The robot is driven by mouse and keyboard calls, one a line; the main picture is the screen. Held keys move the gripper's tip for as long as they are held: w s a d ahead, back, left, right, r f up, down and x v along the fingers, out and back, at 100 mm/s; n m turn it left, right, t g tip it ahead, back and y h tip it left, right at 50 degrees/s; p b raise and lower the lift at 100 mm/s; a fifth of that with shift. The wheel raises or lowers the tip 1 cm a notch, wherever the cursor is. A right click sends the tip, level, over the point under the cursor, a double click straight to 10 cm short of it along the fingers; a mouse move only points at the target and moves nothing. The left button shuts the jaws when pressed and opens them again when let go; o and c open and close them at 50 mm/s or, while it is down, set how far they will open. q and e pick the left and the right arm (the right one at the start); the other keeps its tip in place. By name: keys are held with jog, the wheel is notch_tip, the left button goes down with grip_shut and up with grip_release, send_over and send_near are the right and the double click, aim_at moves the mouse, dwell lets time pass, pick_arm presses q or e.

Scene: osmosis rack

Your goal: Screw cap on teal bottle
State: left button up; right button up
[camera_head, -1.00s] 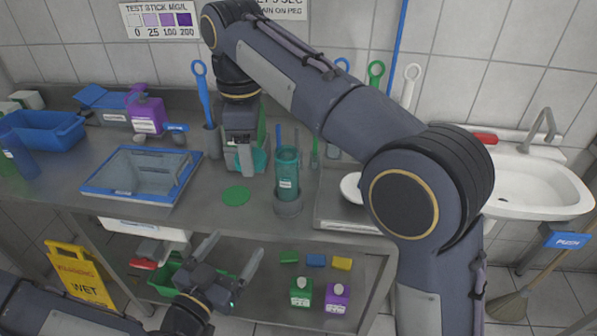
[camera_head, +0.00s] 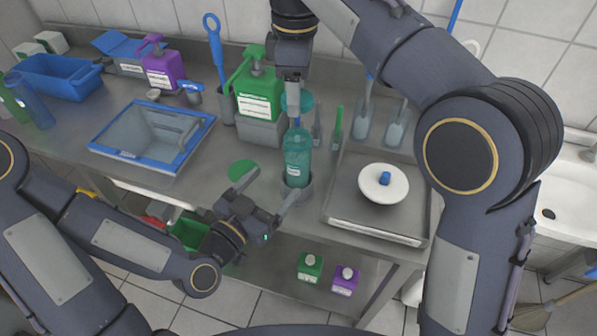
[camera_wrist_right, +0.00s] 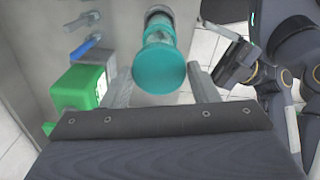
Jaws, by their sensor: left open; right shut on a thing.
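The teal bottle (camera_head: 297,158) stands upright in a grey round holder (camera_head: 304,188) at the bench's front edge. My right gripper (camera_head: 293,98) points down above it, shut on the teal cap (camera_head: 299,104), which is partly hidden by the fingers. In the right wrist view the cap (camera_wrist_right: 159,66) shows as a teal disc between the fingers, with the bottle (camera_wrist_right: 158,26) beyond it, partly covered. In the head view the cap looks apart from the bottle's top. My left gripper (camera_head: 270,194) is open and empty, just left of the holder, below the bottle's body.
A green pump dispenser (camera_head: 259,96) stands close behind left of the bottle. A green disc (camera_head: 243,170) lies left of it. A metal tray (camera_head: 345,222) with a white lid (camera_head: 384,184) is to the right. A blue-rimmed basin (camera_head: 190,153) is at left.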

aim_at(301, 153)
pick_arm(q)
jog(key=x, duration=1.1)
jog(key=shift+w+d+r, duration=0.1)
jog(key=shift+w+d, duration=0.05)
jog(key=c, duration=1.5)
pick_arm(e)
jog(key=shift+f, duration=2.5)
jog(key=shift+f, duration=0.9)
jog(key=shift+f, duration=0.55)
